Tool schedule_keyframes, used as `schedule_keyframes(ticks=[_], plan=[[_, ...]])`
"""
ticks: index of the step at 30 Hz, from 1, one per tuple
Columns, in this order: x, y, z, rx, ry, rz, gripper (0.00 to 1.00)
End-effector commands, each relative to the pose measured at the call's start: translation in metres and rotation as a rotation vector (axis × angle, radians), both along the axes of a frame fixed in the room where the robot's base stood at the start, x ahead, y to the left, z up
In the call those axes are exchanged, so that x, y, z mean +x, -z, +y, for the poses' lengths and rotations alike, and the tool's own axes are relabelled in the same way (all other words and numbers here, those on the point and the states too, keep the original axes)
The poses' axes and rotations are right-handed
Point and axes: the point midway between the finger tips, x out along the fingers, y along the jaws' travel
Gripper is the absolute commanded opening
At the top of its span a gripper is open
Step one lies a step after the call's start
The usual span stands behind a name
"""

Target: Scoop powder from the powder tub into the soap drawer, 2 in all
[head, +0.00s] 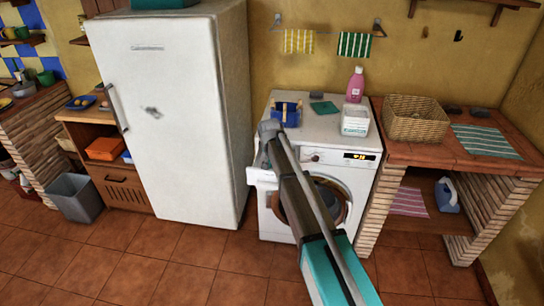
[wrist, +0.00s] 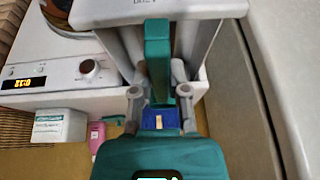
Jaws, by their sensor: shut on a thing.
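The white washing machine (head: 320,205) has its soap drawer (head: 262,176) pulled out at the upper left of its front. The drawer (wrist: 160,8) also fills the top of the wrist view. The powder tub (head: 355,121), white with a teal label, stands on top of the machine; it shows in the wrist view (wrist: 58,127). My gripper (head: 259,158) is above the open drawer, pointing down. In the wrist view, my gripper (wrist: 161,80) is shut on a teal bar, seemingly the scoop (wrist: 158,45). Its bowl and any powder are hidden.
A blue item (head: 286,113), a green cloth (head: 324,107) and a pink bottle (head: 355,84) stand on the machine. A tall white fridge (head: 170,110) is close on the left. A wicker basket (head: 415,119) sits on the right counter. Floor in front is clear.

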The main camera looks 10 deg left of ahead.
Motion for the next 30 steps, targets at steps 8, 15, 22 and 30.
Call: schedule_keyframes(ticks=[8, 15, 22, 30], plan=[[0.0, -0.013, 0.0, -0.042, 0.001, 0.0, 0.0], [0.0, -0.024, 0.0, -0.041, 0.001, 0.001, 0.0], [0.0, -0.035, 0.0, -0.04, 0.0, 0.001, 0.0], [0.0, -0.04, 0.0, -0.04, 0.001, 0.001, 0.0]])
